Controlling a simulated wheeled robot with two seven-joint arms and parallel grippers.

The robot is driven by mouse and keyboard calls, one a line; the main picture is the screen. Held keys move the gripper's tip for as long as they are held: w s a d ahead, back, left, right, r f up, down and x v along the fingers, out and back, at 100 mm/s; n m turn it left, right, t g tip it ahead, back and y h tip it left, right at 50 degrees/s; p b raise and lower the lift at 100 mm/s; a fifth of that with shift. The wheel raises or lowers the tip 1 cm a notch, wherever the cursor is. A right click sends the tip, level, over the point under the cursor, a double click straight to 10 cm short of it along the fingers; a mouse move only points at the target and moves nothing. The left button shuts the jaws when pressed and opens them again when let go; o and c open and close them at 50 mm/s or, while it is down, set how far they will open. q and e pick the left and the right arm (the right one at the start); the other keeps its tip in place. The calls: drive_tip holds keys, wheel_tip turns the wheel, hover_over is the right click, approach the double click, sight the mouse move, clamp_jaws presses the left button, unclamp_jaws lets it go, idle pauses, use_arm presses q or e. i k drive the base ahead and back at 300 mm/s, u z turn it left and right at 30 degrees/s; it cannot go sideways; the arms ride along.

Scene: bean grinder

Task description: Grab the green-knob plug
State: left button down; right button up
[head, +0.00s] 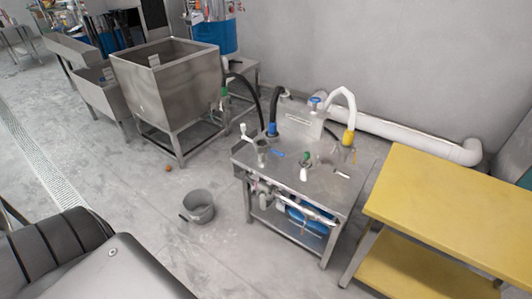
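A small green knob (306,157) with a pale white piece just below it stands on top of the steel grinder table (283,190), near the middle. I take this as the green-knob plug, though it is small and its lower part is hard to make out. Another green fitting (223,91) is on the black hose end beside the large steel tank. Neither gripper is in the picture, so nothing of mine is seen near the plug.
A blue collar (272,129) and a yellow collar (349,137) sit on hoses at the table's back. A yellow table (450,195) stands to the right. A large steel tank (170,85) is behind left. A grey bucket (198,206) is on the floor, with open floor around it.

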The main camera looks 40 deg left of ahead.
sight(305, 161)
drive_tip(key=z, duration=1.25)
drive_tip(key=i, duration=1.55)
drive_tip(key=u, duration=1.8)
